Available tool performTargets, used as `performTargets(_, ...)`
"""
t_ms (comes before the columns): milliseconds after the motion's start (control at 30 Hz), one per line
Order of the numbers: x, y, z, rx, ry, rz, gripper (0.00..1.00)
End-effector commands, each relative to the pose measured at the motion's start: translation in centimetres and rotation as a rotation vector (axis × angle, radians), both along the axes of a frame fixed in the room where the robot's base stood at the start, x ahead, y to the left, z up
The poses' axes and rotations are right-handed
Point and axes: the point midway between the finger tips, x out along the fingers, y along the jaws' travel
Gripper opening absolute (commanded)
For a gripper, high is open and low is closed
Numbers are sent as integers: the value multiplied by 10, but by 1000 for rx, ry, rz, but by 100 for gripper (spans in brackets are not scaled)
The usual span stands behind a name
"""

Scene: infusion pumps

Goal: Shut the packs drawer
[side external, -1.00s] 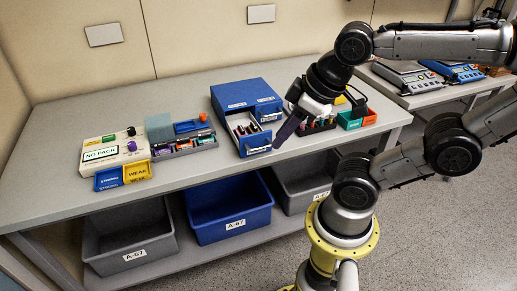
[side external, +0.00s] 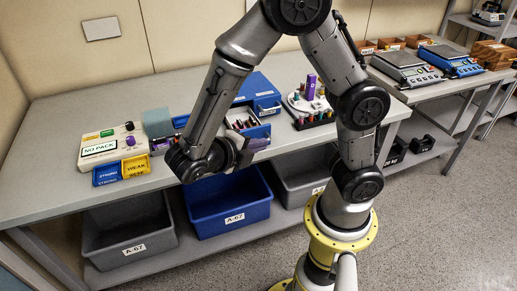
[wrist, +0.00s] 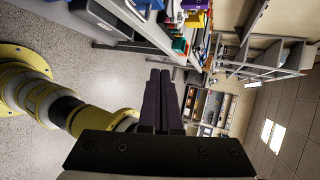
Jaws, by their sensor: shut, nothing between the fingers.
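The blue drawer cabinet (side external: 262,88) stands on the bench behind my arm in the side view. Its front-left drawer (side external: 246,127) stands open, with dark and reddish packs showing inside. My arm hides the left part of this drawer and of the cabinet. The drawer to its right (side external: 267,109) looks shut. My gripper (side external: 262,144) is in front of the open drawer, low near its front face, with its fingers pointing right. I cannot tell whether they touch it. In the wrist view the dark purple fingers (wrist: 165,100) lie together with nothing between them.
A pump box marked NO PACK (side external: 110,148) stands left, with blue and yellow bins (side external: 122,172) in front. A white round stand with coloured pieces (side external: 308,103) stands right of the cabinet. Scales (side external: 405,67) sit on the right bench. A blue crate (side external: 230,205) is below.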

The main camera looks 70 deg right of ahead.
Motion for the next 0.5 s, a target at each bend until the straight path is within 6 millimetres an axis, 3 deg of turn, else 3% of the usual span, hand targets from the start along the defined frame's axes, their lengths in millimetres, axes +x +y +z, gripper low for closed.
performTargets(100, 9, 20, -24, -122, 159, 156, 0)
performTargets(300, 7, 42, -55, -244, 281, 295, 0)
performTargets(500, 3, 47, -61, -273, 304, 340, 0)
